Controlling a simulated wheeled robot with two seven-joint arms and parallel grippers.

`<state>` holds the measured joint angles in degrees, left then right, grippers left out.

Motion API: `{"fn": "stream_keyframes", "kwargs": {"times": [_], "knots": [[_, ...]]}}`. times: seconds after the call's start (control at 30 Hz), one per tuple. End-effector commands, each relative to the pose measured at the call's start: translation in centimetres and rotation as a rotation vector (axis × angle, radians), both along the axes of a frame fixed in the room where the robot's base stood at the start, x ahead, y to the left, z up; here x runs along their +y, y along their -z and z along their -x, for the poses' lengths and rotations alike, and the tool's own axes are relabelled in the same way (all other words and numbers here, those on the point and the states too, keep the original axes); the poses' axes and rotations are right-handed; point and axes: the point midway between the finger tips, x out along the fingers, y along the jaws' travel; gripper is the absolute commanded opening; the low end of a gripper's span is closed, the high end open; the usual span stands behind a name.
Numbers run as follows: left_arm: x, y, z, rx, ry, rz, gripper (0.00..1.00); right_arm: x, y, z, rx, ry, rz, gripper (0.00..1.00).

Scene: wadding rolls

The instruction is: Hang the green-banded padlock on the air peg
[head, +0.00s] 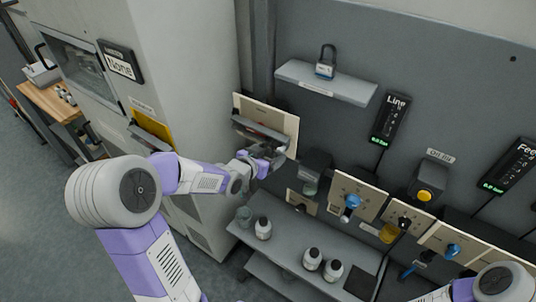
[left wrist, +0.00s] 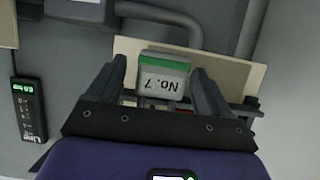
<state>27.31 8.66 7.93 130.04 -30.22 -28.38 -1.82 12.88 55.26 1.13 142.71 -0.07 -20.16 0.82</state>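The green-banded padlock (left wrist: 163,78) shows in the left wrist view, with a grey body marked "No. 7" that appears upside down. It sits between the fingers of my left gripper (left wrist: 163,85), in front of a cream board (left wrist: 240,75). A narrow gap shows by one finger, so the fingers look open around it. Its shackle is mostly hidden. In the head view my left gripper (head: 268,160) is at the lower part of the same board (head: 284,112), and the padlock cannot be made out there. I cannot tell which peg is the air peg. My right gripper is out of view.
A blue-banded padlock (head: 325,70) stands on the upper wall shelf (head: 345,89). Boards with a blue handle (head: 351,201) and other fittings line the wall to the right. White bottles (head: 263,229) stand on the grey bench (head: 292,244) below. A tall cabinet (head: 187,60) stands left.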

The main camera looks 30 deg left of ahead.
Motion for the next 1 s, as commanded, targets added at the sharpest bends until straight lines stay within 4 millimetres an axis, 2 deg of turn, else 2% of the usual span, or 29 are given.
{"fn": "stream_keyframes", "kwargs": {"times": [0.37, 0.73, 1.0], "knots": [[0.1, -0.2, 0.5, 0.002, -0.001, 0.0, 0.83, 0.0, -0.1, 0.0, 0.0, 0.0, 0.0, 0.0], [0.5, -2.5, 5.5, 0.0, -0.002, -0.002, 0.83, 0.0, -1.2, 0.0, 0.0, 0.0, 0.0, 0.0], [0.6, -2.9, 7.0, 0.0, 0.0, 0.0, 0.83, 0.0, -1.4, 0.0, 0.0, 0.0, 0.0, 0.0]]}}
